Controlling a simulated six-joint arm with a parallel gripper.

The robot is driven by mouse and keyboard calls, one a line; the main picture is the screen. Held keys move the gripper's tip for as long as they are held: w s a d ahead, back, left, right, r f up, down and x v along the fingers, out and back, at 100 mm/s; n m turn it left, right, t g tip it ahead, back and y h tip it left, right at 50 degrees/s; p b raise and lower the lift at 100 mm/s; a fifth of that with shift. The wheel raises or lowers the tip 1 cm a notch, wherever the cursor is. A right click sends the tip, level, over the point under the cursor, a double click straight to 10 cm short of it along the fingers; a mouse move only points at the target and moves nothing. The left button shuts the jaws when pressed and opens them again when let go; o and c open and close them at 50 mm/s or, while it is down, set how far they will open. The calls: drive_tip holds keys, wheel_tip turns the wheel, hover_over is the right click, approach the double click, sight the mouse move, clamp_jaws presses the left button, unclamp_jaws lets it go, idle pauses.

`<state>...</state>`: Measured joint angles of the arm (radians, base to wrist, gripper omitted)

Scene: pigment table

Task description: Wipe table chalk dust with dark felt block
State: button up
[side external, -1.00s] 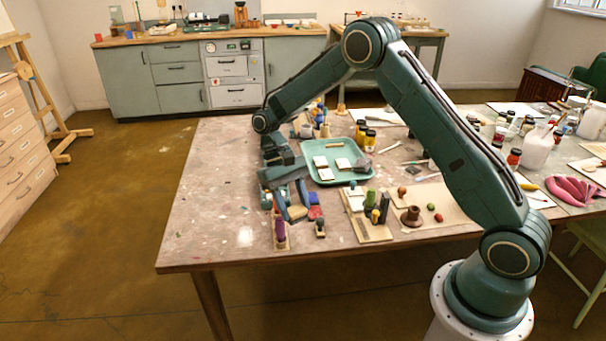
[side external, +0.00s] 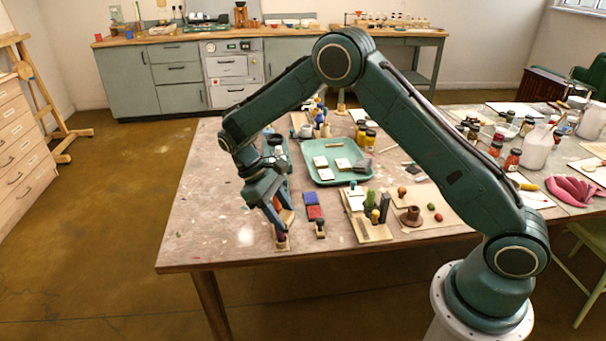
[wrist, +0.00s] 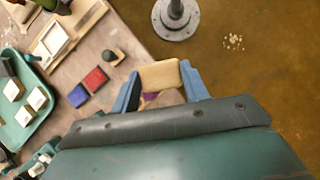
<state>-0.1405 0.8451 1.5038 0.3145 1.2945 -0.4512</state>
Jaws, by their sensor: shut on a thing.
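My gripper (side external: 279,214) is shut on a tan block (wrist: 160,75), low over the near left part of the table (side external: 205,225). In the wrist view the block sits between the two blue fingers. A dark block (side external: 361,165) lies at the right side of the green tray (side external: 325,179), apart from my gripper. A purple-handled thing (wrist: 151,96) shows partly behind the held block. A pale patch (side external: 245,236) lies on the tabletop left of my gripper; I cannot tell whether it is dust or glare.
Blue (side external: 311,198) and red (side external: 315,212) pads lie right of my gripper, with a small dark-knobbed stamp (side external: 320,228) nearby. A board (side external: 372,232) with upright pieces stands further right. The table's left part is mostly clear.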

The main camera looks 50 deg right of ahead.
drive_tip(key=w+d+f+n+t+h, duration=0.2)
drive_tip(key=w+n+t, duration=0.8)
drive_tip(key=n, duration=1.3)
drive_tip(key=shift+w+d+f, duration=0.55)
drive_tip(key=shift+w+d, duration=0.05)
drive_tip(key=shift+w, duration=2.3)
